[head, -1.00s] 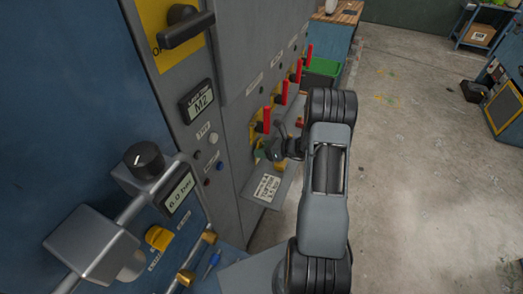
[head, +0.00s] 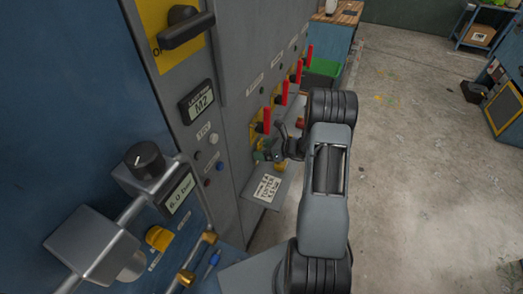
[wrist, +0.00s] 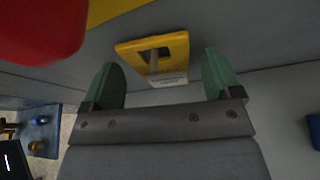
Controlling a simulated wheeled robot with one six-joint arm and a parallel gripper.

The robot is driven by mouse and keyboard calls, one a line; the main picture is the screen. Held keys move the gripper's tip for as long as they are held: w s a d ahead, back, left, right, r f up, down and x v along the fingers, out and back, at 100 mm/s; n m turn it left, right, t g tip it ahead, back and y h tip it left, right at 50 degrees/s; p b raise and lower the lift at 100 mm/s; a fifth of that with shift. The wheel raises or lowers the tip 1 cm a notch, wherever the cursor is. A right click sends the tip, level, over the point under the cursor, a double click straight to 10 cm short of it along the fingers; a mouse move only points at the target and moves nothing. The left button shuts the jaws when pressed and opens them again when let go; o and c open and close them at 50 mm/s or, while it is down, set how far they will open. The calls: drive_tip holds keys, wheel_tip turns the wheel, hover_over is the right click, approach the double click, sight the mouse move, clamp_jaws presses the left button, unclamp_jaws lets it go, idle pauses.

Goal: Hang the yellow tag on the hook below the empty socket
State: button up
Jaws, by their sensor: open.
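A yellow tag-like piece (wrist: 180,50) with a dark opening and a pale printed strip sits against the grey cabinet face, in the upper middle of the wrist view. My gripper (wrist: 164,75) is open, its two green fingers spread, with the yellow piece between and beyond their tips. The fingers do not appear closed on it. In the head view my gripper (head: 266,153) is small and partly hidden by my arm, close to the cabinet below the nearest red lever. I cannot make out the hook or an empty socket in either view.
Several red levers on yellow plates line the cabinet; the nearest lever (head: 266,119) is just above my gripper. A red part (wrist: 40,30) fills the wrist view's upper left. A sloping grey plate with a printed label (head: 267,188) sits below. Open floor (head: 430,150) lies right.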

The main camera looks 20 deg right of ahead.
drive_tip(key=p+v, duration=0.4)
drive_tip(key=v, duration=0.9)
drive_tip(key=shift+s+d, duration=0.2)
drive_tip(key=shift+d, duration=0.05)
drive_tip(key=s+a+r+n+g+h, duration=0.35)
drive_tip(key=s+a+n+g, duration=0.45)
drive_tip(key=n, duration=0.6)
drive_tip(key=s+a+r+n+t+h, duration=0.1)
drive_tip(key=s+a+r+n+h, duration=0.2)
drive_tip(key=a+r+n, duration=0.2)
drive_tip(key=s+a+r+n+t+h, duration=0.2)
drive_tip(key=a+r+n, duration=0.4)
drive_tip(key=r+n, duration=0.4)
wheel_tip(320, 180, up, 3)
drive_tip(key=shift+s+f+h, duration=0.2)
drive_tip(key=shift+s+h, duration=0.35)
drive_tip(key=shift+h, duration=0.2)
drive_tip(key=shift+a, duration=0.1)
